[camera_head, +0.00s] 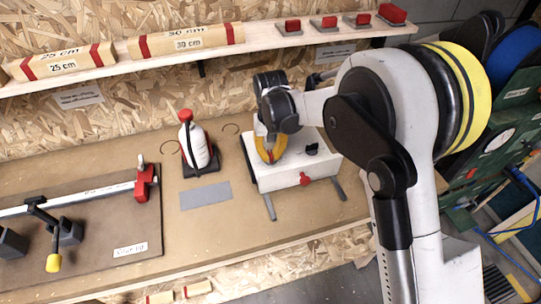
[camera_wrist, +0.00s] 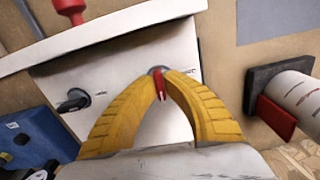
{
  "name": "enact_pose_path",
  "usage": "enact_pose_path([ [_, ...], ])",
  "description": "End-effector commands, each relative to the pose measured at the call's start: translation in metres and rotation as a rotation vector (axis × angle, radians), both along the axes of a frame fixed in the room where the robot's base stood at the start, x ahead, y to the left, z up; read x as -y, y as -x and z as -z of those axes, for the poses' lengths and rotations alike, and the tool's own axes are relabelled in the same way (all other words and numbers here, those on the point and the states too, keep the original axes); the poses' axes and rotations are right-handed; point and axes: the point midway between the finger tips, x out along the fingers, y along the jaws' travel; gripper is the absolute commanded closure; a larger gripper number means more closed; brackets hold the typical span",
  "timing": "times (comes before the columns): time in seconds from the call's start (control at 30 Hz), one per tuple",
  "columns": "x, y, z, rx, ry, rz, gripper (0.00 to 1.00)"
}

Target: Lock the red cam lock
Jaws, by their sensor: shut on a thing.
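The red cam lock (camera_wrist: 160,92) is a small red lever on a round grey base on top of a white box (camera_wrist: 125,65). My gripper (camera_wrist: 168,78) has its yellow fingers closed around the lever from both sides. In the head view my gripper (camera_head: 268,152) reaches down onto the left part of the white box (camera_head: 278,179). The lever is mostly hidden there by the fingers. A black cam lock (camera_head: 312,148) sits on the box to the right; it also shows in the wrist view (camera_wrist: 73,99).
A red knob (camera_head: 305,180) sticks out of the box's front. A white bottle with a red top (camera_head: 196,142) stands in a dark holder to the left. A grey plate (camera_head: 205,195) lies flat on the bench. A shelf (camera_head: 260,38) runs behind.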

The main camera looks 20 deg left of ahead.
Motion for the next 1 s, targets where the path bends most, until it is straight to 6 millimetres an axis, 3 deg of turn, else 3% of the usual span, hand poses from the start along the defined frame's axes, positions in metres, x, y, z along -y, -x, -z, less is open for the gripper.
enact_pose_path([
  [1.0,0.0002,0.0004,0.0004,-0.001,0.0,0.957,1.0],
])
